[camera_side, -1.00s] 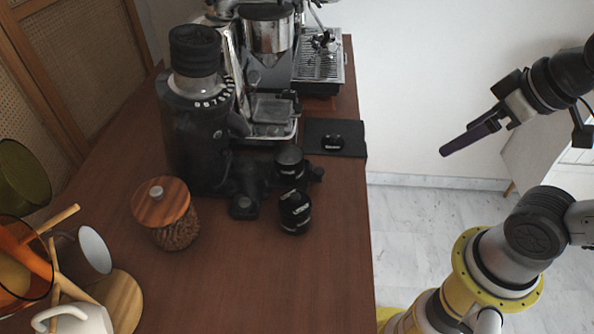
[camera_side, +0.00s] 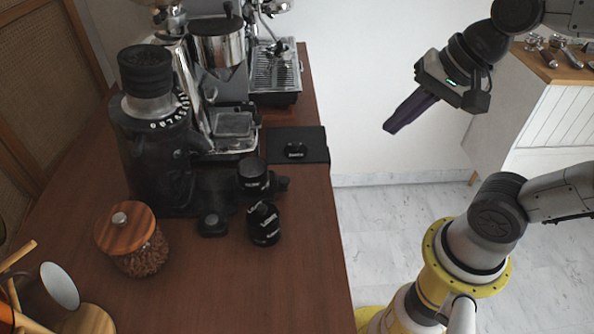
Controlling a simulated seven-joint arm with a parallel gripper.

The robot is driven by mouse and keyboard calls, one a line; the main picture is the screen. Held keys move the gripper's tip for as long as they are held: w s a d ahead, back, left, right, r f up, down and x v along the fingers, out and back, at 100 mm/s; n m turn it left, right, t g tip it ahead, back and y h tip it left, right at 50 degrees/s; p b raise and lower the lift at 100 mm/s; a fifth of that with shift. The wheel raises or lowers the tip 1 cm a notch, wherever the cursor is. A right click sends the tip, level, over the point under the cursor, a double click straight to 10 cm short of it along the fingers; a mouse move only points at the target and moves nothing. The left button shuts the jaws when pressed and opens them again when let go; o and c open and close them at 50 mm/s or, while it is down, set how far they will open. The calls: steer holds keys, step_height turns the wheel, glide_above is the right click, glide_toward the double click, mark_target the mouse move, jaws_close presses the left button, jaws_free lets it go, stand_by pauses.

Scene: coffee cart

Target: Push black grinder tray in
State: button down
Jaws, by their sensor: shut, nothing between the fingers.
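The silver-and-black grinder (camera_side: 217,42) stands toward the back of the brown cart. A dark-rimmed tray (camera_side: 234,126) with a grey metal surface juts toward the front at its base. I take this as the grinder tray; how far it is out is hard to tell. My gripper (camera_side: 392,127) hangs in the air right of the cart, beyond its edge. Its dark purple fingers are together, point down-left and hold nothing. It is well apart from the tray.
A black mat (camera_side: 318,147) with a small black object lies right of the tray. A tall black grinder (camera_side: 155,160), black tampers (camera_side: 263,224) and a wooden-lidded bean jar (camera_side: 140,255) stand in front. An espresso machine (camera_side: 275,70) is behind. Air between gripper and cart is clear.

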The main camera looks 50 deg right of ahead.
steer(key=w+a+f+m+g+y, duration=0.25)
steer(key=w+f+m, duration=0.35)
steer(key=w+m, duration=0.5)
steer(key=shift+m+g, duration=0.35)
steer(key=shift+m, duration=0.15)
steer(key=x, duration=0.6)
steer(key=s+d+x, duration=0.1)
steer(key=x, duration=0.2)
steer(key=shift+f, duration=0.4)
steer(key=w+a, duration=0.1)
steer(key=a, duration=0.1)
steer(key=shift+w+a+f, duration=0.2)
steer(key=shift+w+a, duration=0.5)
steer(key=shift+a, duration=0.1)
